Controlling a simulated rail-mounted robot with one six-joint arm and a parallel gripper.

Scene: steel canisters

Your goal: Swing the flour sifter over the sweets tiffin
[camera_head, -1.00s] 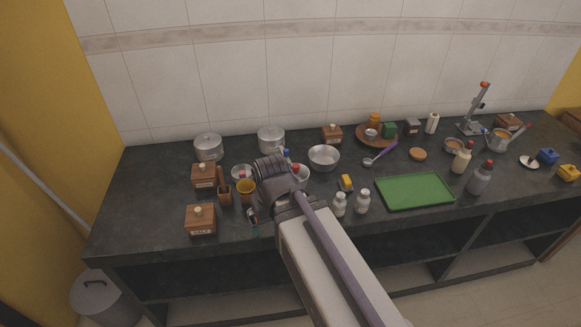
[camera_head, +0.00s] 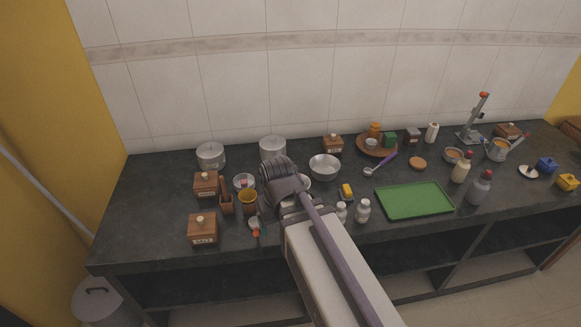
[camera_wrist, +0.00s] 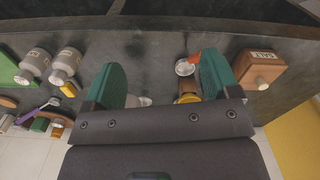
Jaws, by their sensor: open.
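My gripper (camera_wrist: 162,78) is open in the wrist view, with two green fingers spread above the dark counter and nothing held. In the head view my wrist (camera_head: 277,185) hides the fingers. A small round metal piece with a red handle (camera_head: 256,232) lies left of my gripper near the front edge; it also shows by the right finger in the wrist view (camera_wrist: 184,68). It may be the flour sifter, but I cannot be sure. Two lidded steel canisters, one at back left (camera_head: 210,156) and one further right (camera_head: 272,148), stand by the wall. I cannot tell which vessel is the sweets tiffin.
A steel bowl (camera_head: 324,167) is behind.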

